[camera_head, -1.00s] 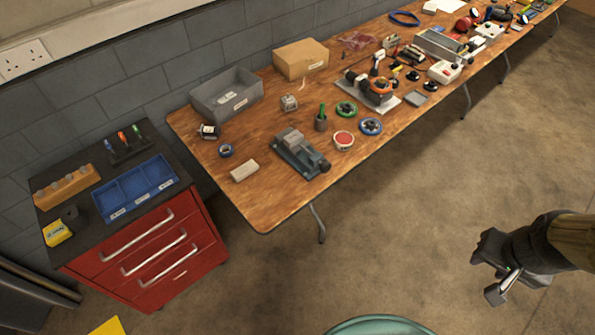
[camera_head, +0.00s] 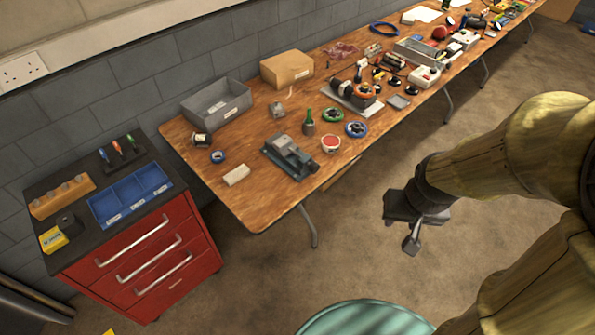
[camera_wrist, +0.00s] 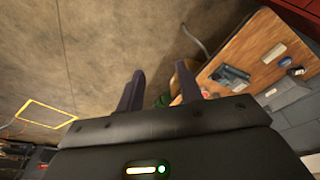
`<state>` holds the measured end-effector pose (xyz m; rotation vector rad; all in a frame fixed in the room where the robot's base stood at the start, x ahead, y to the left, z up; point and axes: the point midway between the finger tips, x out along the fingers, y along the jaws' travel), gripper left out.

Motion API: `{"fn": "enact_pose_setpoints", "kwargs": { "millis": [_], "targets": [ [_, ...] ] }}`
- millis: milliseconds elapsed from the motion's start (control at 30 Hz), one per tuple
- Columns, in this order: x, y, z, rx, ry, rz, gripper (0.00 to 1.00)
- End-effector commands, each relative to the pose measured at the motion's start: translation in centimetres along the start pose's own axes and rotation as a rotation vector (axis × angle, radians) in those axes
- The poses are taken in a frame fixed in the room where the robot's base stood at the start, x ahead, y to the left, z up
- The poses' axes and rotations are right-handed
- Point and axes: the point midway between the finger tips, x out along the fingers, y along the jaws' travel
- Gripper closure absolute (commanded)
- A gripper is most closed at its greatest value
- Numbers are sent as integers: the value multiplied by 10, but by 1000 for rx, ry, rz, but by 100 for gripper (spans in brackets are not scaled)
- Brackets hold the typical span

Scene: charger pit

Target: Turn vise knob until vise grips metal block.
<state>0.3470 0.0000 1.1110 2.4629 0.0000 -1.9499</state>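The grey-green vise (camera_head: 290,157) sits near the front edge of the wooden workbench, left of a red-topped round tin. Its front end points to the lower right, toward the bench edge; the knob is too small to make out clearly. I cannot tell whether a metal block is between its jaws. The vise also shows small in the wrist view (camera_wrist: 232,76). My gripper (camera_head: 406,238) hangs over the floor, in front of and right of the bench, well apart from the vise. In the wrist view its two fingers (camera_wrist: 160,86) stand apart with nothing between them.
The wooden bench (camera_head: 210,180) carries a pale block (camera_head: 236,175), a grey bin (camera_head: 217,101), a cardboard box (camera_head: 287,69), a red tin (camera_head: 331,144) and green and blue rings. A red drawer cabinet (camera_head: 150,262) stands left.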

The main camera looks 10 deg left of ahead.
Motion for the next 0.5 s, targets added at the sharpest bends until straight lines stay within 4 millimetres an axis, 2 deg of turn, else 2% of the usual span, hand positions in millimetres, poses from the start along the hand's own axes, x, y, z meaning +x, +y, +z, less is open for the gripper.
{"fn": "enact_pose_setpoints", "kwargs": {
  "millis": [367, 500],
  "targets": [
    [0, 0, 0, 0, 0, 0, 64],
    [4, 1, -2, -17, 9, 2, 39]
  ]
}}
